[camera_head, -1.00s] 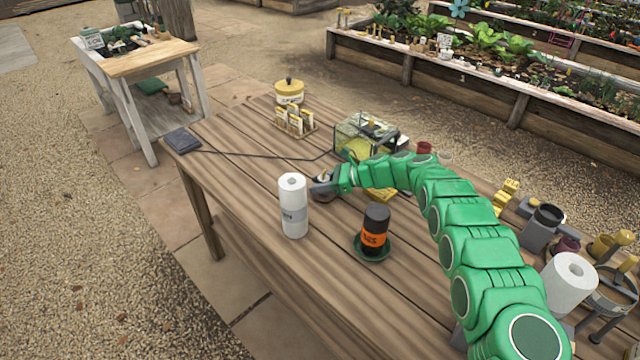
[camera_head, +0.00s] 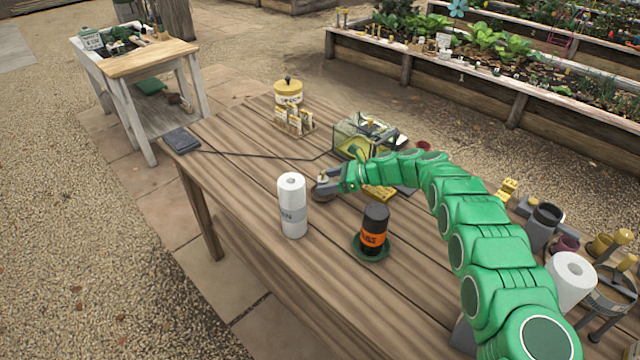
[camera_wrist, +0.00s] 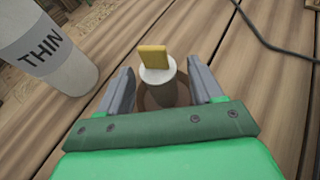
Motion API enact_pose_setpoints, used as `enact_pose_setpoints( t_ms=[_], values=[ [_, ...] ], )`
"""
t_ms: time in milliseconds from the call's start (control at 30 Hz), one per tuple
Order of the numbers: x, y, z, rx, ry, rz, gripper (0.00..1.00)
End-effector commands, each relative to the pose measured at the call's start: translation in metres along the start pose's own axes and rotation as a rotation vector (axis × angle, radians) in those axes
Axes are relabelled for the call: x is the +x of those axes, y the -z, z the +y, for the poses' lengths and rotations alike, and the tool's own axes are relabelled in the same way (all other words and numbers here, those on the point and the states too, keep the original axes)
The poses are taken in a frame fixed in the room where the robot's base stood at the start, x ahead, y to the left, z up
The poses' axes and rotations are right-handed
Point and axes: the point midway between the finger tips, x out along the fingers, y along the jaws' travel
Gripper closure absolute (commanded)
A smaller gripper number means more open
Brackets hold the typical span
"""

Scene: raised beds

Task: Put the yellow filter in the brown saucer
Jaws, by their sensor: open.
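In the wrist view, a small yellow block (camera_wrist: 153,57), which looks like the yellow filter, stands on the pale round top of a short grey cylinder (camera_wrist: 160,92). I cannot tell whether block and cylinder are one piece. Below it is a round brown saucer (camera_wrist: 148,101), mostly hidden by the cylinder and my gripper. The cylinder appears to stand in the saucer. My gripper (camera_wrist: 163,82) is open, with one finger on each side of the cylinder and gaps visible. In the head view my gripper (camera_head: 324,185) is low over the table, and the saucer (camera_head: 322,197) barely shows.
A white labelled roll (camera_head: 292,206) stands close to my gripper. A dark bottle with an orange label (camera_head: 374,236) stands on a green saucer (camera_head: 357,251). A glass tank (camera_head: 350,135) and a yellow item (camera_head: 380,193) are behind my arm. The front left tabletop is clear.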

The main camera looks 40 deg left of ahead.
Motion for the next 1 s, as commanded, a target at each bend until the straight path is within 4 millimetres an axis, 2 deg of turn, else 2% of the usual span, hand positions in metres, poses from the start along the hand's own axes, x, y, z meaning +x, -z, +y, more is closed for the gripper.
enact_pose_setpoints(
  t_ms=[133, 400, 633, 1000],
  values=[
    [-0.026, 0.000, -0.001, 0.000, 0.003, 0.001, 0.34],
    [-0.043, -0.042, -0.001, -0.001, 0.003, 0.001, 0.34],
    [-0.049, -0.062, 0.000, -0.001, 0.001, 0.001, 0.34],
    [-0.050, -0.064, 0.000, 0.001, 0.001, 0.000, 0.34]
  ],
)
